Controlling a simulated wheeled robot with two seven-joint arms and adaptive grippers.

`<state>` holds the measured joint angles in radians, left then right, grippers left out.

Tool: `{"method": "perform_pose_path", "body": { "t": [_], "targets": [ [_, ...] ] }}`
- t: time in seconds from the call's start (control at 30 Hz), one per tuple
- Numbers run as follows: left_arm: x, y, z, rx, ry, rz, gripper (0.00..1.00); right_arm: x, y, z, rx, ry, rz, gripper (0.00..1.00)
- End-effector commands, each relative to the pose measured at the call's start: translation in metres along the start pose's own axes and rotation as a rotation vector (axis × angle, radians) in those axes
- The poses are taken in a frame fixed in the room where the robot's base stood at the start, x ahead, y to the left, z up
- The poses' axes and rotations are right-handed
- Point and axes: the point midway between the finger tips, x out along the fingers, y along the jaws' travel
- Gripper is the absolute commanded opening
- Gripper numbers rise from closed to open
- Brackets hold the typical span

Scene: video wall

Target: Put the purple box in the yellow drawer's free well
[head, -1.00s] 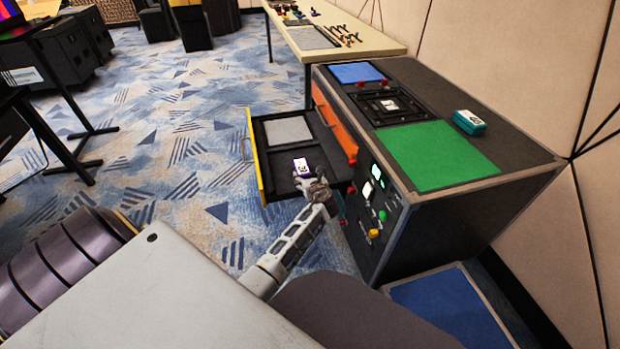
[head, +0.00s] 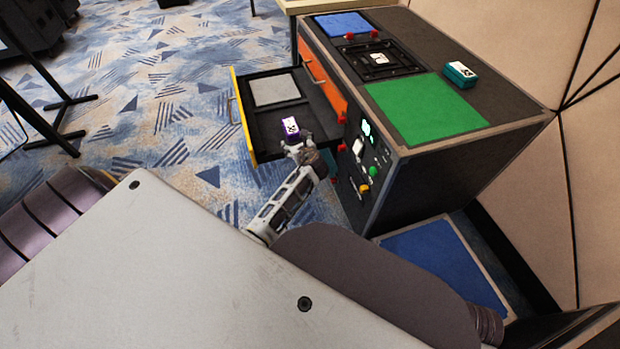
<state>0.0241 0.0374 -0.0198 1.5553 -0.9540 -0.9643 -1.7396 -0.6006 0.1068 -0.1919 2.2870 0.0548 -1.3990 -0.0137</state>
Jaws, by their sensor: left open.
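The purple box (head: 291,129), with a white marked label on top, is at the near well of the pulled-out yellow drawer (head: 244,118). This well is dark and otherwise looks empty; a grey flat piece (head: 275,90) fills the far well. My left gripper (head: 293,144) is open, right at the near side of the box. Its fingers are small and partly blurred, so I cannot tell whether they touch the box. I also cannot tell whether the box rests on the well floor. My right gripper is out of view.
The dark cabinet has a green mat (head: 425,109), a blue mat (head: 342,24), a black frame (head: 380,60) and a teal box (head: 460,73) on top. An orange drawer (head: 323,78) is beside the yellow one. Buttons (head: 373,171) line its front.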

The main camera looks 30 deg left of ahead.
Motion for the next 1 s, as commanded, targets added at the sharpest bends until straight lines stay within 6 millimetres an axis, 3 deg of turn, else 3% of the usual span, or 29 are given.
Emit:
{"method": "perform_pose_path", "body": {
  "t": [0.47, 1.0],
  "targets": [
    [-0.064, 0.041, -0.068, -0.632, 0.257, 0.085, 0.74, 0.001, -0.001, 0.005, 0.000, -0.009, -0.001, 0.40],
    [-0.175, 0.076, -0.139, -1.307, 0.570, 0.393, 0.74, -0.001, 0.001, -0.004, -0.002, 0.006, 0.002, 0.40]
  ]
}}
